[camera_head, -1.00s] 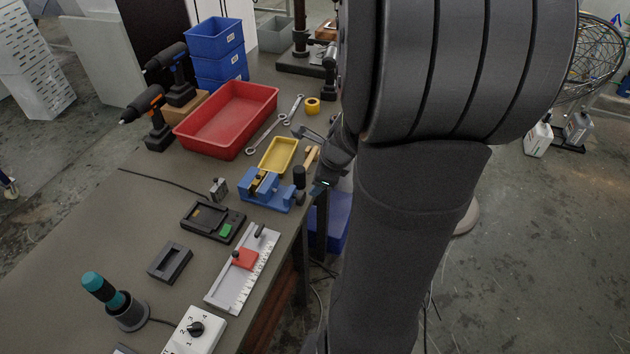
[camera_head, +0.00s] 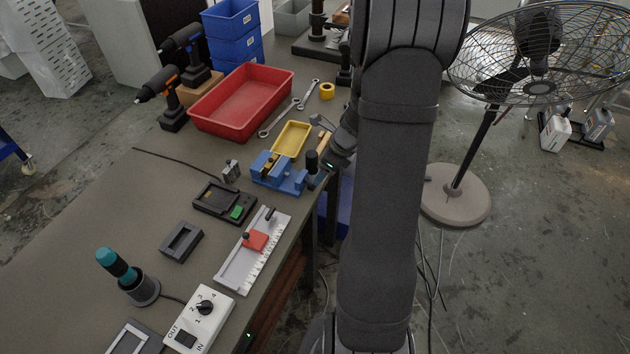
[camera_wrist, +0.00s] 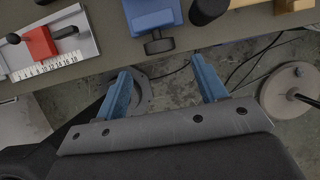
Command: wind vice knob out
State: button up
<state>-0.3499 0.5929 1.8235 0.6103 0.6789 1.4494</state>
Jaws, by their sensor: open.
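The blue vice (camera_head: 278,172) sits at the bench's front edge in the head view. A black upright cylinder (camera_head: 311,160) stands at its right end; I cannot tell whether this is the vice knob. My arm partly hides the gripper in the head view.
A yellow tray (camera_head: 291,140) and a red bin (camera_head: 240,101) stand behind the vice. A slide with a red block (camera_head: 255,240) lies in front-left of it. A fan (camera_head: 455,203) stands on the floor at the right.

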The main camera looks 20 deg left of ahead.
aim_at(315, 189)
jog(key=x, duration=0.7)
jog(key=shift+f, duration=0.2)
jog(key=c, duration=1)
jog(key=shift+a, duration=0.1)
jog(key=shift+s+a+t, duration=0.1)
jog(key=shift+t, duration=1)
jog(key=shift+r+n, duration=0.1)
jog(key=shift+n, duration=0.2)
jog(key=shift+t, duration=0.4)
